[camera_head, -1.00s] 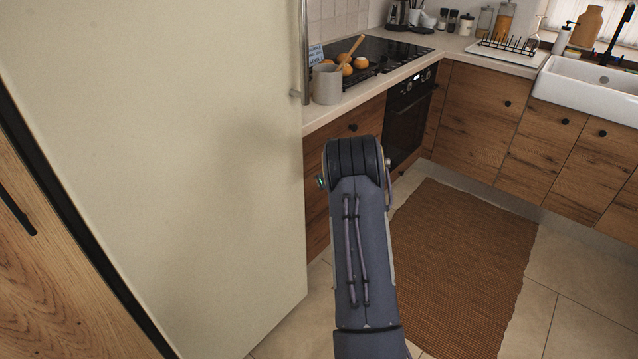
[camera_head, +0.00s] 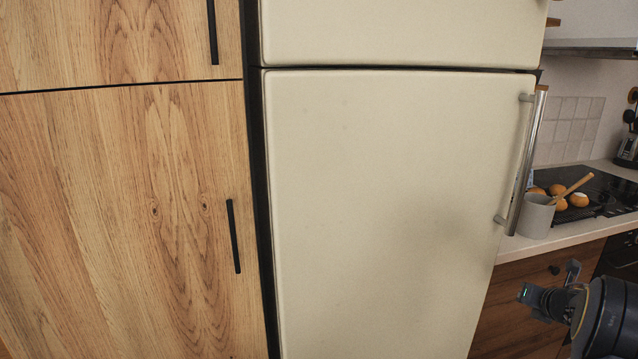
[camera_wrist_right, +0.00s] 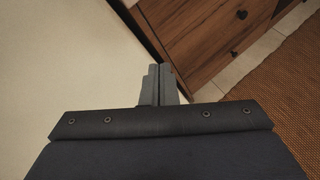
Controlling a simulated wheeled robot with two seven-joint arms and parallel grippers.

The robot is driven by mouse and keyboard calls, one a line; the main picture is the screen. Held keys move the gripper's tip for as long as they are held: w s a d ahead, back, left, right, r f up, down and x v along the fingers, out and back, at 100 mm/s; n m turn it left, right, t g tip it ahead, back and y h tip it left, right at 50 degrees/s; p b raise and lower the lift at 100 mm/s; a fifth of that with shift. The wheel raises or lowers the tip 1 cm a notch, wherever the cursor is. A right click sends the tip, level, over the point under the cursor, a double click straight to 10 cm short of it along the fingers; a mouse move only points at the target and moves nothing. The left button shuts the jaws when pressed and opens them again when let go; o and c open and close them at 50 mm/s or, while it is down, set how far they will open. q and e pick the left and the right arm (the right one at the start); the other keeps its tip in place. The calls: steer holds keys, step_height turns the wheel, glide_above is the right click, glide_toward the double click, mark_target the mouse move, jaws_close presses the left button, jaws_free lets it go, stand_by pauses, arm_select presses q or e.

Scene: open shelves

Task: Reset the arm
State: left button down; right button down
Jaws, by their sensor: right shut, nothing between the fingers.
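My right gripper (camera_wrist_right: 160,84) shows in the wrist view with its two grey fingers together and nothing between them. Past the fingertips lie the cream fridge door on the left and the wooden drawers on the right; the fingers appear clear of both. In the head view my right arm (camera_head: 604,318) enters at the lower right corner, in front of the wooden drawer front. Its dark wrist end points left, toward the lower right edge of the fridge. My left gripper and arm are not in view.
The closed cream fridge (camera_head: 400,190) has a metal handle (camera_head: 524,165) at its right. A wooden cabinet (camera_head: 130,220) stands left of it. A grey mug (camera_head: 536,217) and a black hob (camera_head: 612,192) are on the counter. A brown rug (camera_wrist_right: 285,95) lies on the floor.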

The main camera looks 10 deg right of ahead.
steer(key=s+a+r+m+h+p, duration=0.1)
steer(key=s+a+r+m, duration=0.2)
steer(key=a+r+m, duration=0.35)
steer(key=s+a+r+m+h+p, duration=0.15)
steer(key=s+a+r+m, duration=0.25)
steer(key=r+m, duration=0.45)
steer(key=s+a+f+m+g+y, duration=0.1)
steer(key=s+a+m, duration=0.4)
steer(key=a, duration=0.5)
steer(key=s+a+f+m+g+y+p, duration=0.1)
steer(key=s+a+f+m+g+y, duration=0.1)
steer(key=s+a+m+y, duration=0.3)
steer(key=s+a+f+m+g+y+p, duration=0.1)
steer(key=s+a+f+m+y, duration=0.2)
steer(key=s+a, duration=0.8)
steer(key=a+m, duration=0.2)
steer(key=a, duration=0.4)
steer(key=shift+f+g+y, duration=0.25)
steer(key=shift+g+y, duration=0.1)
steer(key=shift+g, duration=0.05)
